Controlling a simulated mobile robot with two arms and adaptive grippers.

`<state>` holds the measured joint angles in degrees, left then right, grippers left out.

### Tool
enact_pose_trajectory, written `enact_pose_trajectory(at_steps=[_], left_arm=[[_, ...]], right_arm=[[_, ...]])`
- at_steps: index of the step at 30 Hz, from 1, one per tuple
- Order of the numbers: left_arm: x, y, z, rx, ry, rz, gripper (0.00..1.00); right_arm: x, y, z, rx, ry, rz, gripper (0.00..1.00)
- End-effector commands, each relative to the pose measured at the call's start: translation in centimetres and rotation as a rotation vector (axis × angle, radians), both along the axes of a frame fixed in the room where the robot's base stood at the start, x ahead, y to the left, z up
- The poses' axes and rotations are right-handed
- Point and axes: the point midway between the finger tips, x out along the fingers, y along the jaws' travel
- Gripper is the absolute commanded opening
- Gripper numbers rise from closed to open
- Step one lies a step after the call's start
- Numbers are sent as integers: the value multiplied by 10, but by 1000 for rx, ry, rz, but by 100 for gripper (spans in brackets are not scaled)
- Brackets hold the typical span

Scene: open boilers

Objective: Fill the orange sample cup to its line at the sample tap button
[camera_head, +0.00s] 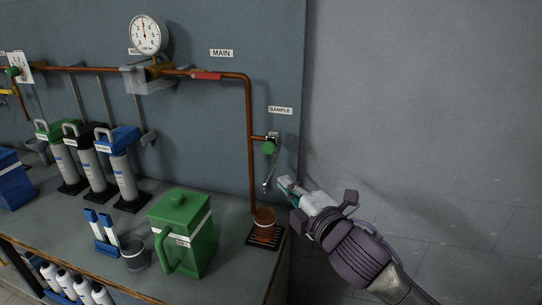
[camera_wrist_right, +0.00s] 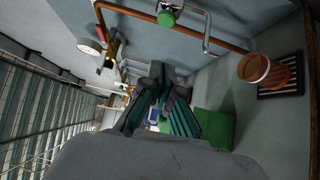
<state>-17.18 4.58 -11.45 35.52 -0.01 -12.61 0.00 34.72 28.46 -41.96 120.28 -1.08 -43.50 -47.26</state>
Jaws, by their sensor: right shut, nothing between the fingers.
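The orange sample cup (camera_head: 265,223) stands upright on a black slatted drip tray (camera_head: 250,239) at the bench's right end. The wrist view shows the cup (camera_wrist_right: 256,68) too, at the right. Its line and fill level are too small to tell. The sample tap's green button (camera_head: 269,147) is on the wall under the SAMPLE label, with a thin spout (camera_head: 267,180) hanging above the cup. The button (camera_wrist_right: 166,19) is at the top of the wrist view. My right gripper (camera_head: 286,184) is shut and empty, right of the spout and below the button. My left gripper is out of view.
A large green jug (camera_head: 200,232) stands left of the cup. A small grey cup (camera_head: 135,256) and blue-capped bottles are further left. A copper pipe (camera_head: 250,130) runs down the wall behind the cup. Open space lies right of the bench.

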Motion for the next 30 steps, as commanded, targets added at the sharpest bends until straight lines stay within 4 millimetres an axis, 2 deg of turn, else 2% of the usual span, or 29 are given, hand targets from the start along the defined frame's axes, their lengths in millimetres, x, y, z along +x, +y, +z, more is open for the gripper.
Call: enact_pose_trajectory(at_steps=[7,11,24,30], left_arm=[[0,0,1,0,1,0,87],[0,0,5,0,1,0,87],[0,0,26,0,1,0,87],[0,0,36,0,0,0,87]], right_arm=[[3,1,0,3,3,-1,0],[14,7,1,4,3,-1,0],[93,48,2,5,5,-1,0],[119,36,1,2,3,-2,0]])
